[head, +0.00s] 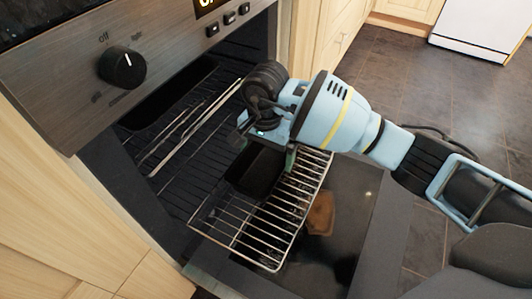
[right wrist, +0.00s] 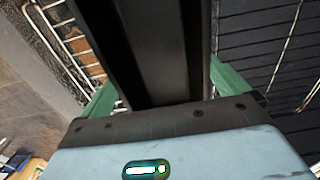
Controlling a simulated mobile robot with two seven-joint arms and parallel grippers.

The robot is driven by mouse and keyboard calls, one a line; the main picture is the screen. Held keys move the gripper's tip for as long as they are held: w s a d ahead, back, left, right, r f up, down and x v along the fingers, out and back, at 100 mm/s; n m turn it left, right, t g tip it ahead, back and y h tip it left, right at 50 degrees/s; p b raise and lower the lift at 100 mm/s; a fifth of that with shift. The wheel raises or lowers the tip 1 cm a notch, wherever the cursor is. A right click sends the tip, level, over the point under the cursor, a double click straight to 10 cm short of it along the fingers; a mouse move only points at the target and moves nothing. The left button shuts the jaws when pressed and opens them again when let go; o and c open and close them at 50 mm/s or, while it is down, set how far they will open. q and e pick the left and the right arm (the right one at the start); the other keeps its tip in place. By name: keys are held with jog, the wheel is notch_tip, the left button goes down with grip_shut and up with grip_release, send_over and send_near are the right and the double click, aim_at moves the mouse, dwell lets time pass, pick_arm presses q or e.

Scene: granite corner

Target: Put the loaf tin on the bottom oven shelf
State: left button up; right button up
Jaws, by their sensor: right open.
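The dark loaf tin (head: 255,172) sits on a wire shelf (head: 270,243) that is pulled partly out of the open oven. In the right wrist view the tin (right wrist: 165,50) runs between the green fingers of my right gripper (right wrist: 166,92). The fingers are open, one on each side of the tin. In the head view my right gripper (head: 270,148) is over the near end of the tin and hides part of it. My left gripper is not in view.
The lowered oven door (head: 340,200) lies under the pulled-out shelf, with a brown patch (head: 320,214) on it. Another rack (head: 195,127) shows inside the oven. The control panel with its knob (head: 122,66) is above. Tiled floor is clear to the right.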

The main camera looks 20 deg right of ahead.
aim_at(266, 168)
notch_tip(266, 168, up, 11)
jog(key=p, duration=0.3)
